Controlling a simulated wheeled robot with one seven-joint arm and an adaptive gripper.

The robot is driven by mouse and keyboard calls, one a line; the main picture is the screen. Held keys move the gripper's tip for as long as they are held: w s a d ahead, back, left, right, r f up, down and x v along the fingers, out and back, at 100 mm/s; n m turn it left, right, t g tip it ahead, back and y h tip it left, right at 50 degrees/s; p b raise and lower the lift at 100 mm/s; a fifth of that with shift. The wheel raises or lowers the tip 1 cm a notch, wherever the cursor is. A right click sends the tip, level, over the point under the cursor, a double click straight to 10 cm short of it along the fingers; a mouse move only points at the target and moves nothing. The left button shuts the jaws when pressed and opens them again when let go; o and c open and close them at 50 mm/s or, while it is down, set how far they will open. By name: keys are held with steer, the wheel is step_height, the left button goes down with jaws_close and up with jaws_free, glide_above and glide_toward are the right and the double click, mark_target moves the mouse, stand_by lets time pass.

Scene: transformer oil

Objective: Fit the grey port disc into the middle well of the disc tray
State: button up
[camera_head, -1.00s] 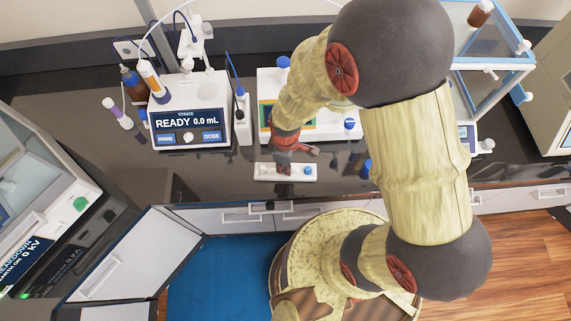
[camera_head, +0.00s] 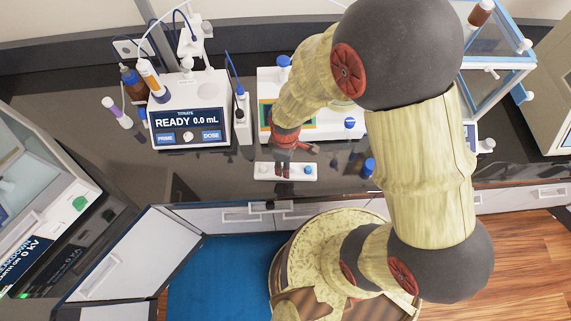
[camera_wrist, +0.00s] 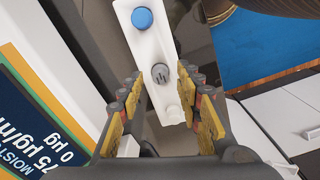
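The disc tray (camera_wrist: 148,46) is a narrow white strip; it lies on the dark bench in the head view (camera_head: 263,171). In the wrist view the grey port disc (camera_wrist: 160,74), with small dark marks on top, is at the tray's middle well. Whether it sits fully down I cannot tell. A blue disc (camera_wrist: 142,18) is at one end, also visible in the head view (camera_head: 308,171). A pale round well (camera_wrist: 174,114) shows at the other end. My gripper (camera_wrist: 163,80) is open, its fingers either side of the grey disc with gaps. In the head view my gripper (camera_head: 282,173) hides the disc.
A titrator (camera_head: 188,118) reading READY 0.0 mL stands left of the tray. A white instrument (camera_head: 262,105) with a screen is just behind the tray. A blue-capped item (camera_head: 367,167) is to the right. The bench front edge is close; bare bench (camera_head: 215,172) lies left.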

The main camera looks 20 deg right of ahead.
step_height(320, 180, up, 11)
stand_by(0.4)
stand_by(0.5)
steer(key=s+d+r+m+t+b, duration=0.2)
steer(key=s+d+r+m+b, duration=0.2)
steer(key=r+m+b, duration=0.1)
steer(key=s+d+r+m+t+b, duration=0.3)
steer(key=s+d+r+m+b, duration=0.1)
steer(key=r, duration=0.4)
steer(key=m+b, duration=0.1)
steer(key=m, duration=0.1)
steer(key=shift+r+m+t, duration=0.3)
